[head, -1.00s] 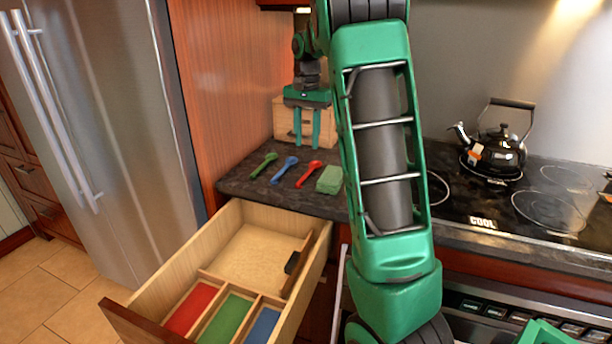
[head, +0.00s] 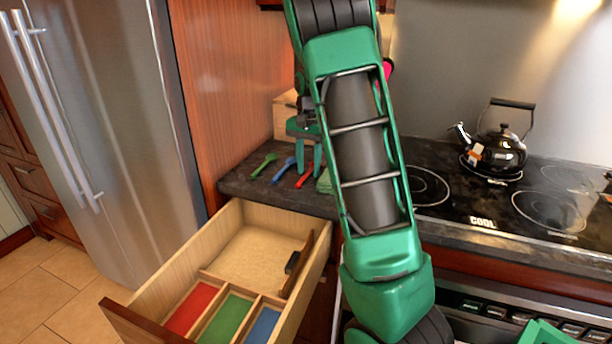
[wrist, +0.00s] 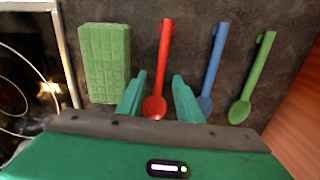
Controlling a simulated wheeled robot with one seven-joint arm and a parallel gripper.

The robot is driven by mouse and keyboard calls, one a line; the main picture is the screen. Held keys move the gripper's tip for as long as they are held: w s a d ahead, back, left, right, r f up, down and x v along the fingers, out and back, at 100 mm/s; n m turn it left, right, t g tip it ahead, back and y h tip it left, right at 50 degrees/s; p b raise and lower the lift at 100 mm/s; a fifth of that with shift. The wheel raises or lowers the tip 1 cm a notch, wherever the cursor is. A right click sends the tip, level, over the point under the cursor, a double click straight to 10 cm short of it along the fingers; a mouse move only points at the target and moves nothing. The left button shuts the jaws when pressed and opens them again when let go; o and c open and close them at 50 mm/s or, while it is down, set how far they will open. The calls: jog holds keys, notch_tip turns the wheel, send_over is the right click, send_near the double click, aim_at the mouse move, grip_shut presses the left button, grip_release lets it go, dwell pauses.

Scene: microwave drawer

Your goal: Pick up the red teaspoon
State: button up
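The red teaspoon (wrist: 163,65) lies on the dark counter, its bowl toward my gripper in the wrist view and its handle pointing away. In the head view the red teaspoon (head: 304,178) is partly hidden behind my gripper. My gripper (wrist: 157,77) is open, with one finger on each side of the spoon in the wrist view. The fingers do not hold it. In the head view my gripper (head: 309,174) points down over the spoon. I cannot tell how high the fingertips are above the counter.
A blue spoon (wrist: 212,65), a green spoon (wrist: 254,78) and a green sponge (wrist: 105,62) lie beside the red spoon. An open drawer (head: 290,220) with red, green and blue compartments juts out below. A kettle (head: 497,150) stands on the stove at right.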

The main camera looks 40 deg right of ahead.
aim_at(309, 170)
grip_shut()
jog(key=shift+r, duration=0.15)
jog(key=shift+r, duration=0.6)
notch_tip(309, 170, up, 3)
jog(key=shift+f, duration=0.2)
jog(key=s+a+r, duration=0.1)
jog(key=a+r, duration=0.6)
jog(key=a, duration=0.4)
jog(key=shift+s+a, duration=0.25)
jog(key=shift+s, duration=0.15)
